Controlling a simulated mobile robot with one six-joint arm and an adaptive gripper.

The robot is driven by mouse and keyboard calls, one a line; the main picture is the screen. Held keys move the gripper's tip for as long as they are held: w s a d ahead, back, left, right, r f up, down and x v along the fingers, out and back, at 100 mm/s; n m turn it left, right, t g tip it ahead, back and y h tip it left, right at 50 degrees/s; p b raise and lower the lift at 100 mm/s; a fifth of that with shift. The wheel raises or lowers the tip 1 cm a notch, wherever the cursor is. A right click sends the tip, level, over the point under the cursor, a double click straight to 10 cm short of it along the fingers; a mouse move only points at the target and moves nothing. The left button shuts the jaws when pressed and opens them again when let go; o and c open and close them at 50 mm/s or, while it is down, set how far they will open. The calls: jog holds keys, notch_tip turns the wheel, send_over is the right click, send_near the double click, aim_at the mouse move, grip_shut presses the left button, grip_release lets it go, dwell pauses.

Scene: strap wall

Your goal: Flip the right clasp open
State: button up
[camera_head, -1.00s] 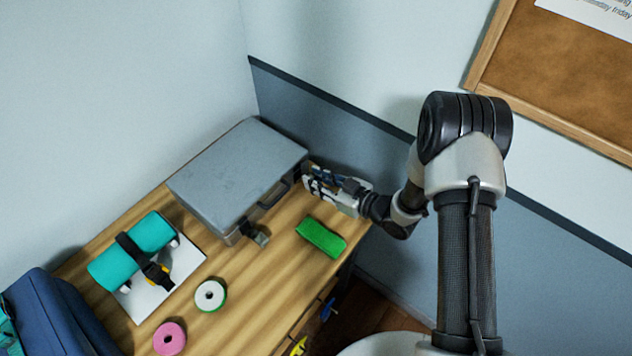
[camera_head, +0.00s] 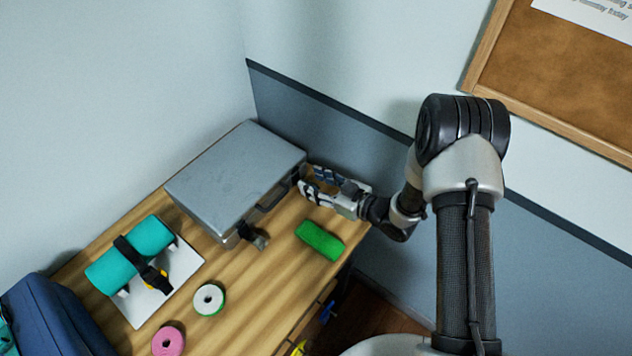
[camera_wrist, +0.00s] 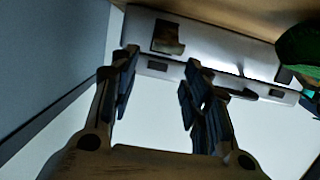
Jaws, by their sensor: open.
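The grey case (camera_head: 232,180) lies closed on the wooden table against the wall. Its left clasp (camera_head: 253,236) sticks out from the front face, tilted down. In the head view my gripper hides the right clasp. In the wrist view a metal clasp (camera_wrist: 168,38) at the wall-side end shows beyond my fingertips. Its flap appears swung away from a dark slot (camera_wrist: 158,66) in the case's edge. My gripper (camera_head: 308,181) is open and empty in front of the case's right end, its fingers apart and pointing at the case. No contact with the clasp is visible.
White (camera_head: 209,298) and pink (camera_head: 168,340) rolls and a strapped teal roll (camera_head: 140,245) on a white board lie left. The wall stands close on the right.

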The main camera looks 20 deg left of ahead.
jog(key=v, duration=1.2)
jog(key=shift+s+f, duration=0.1)
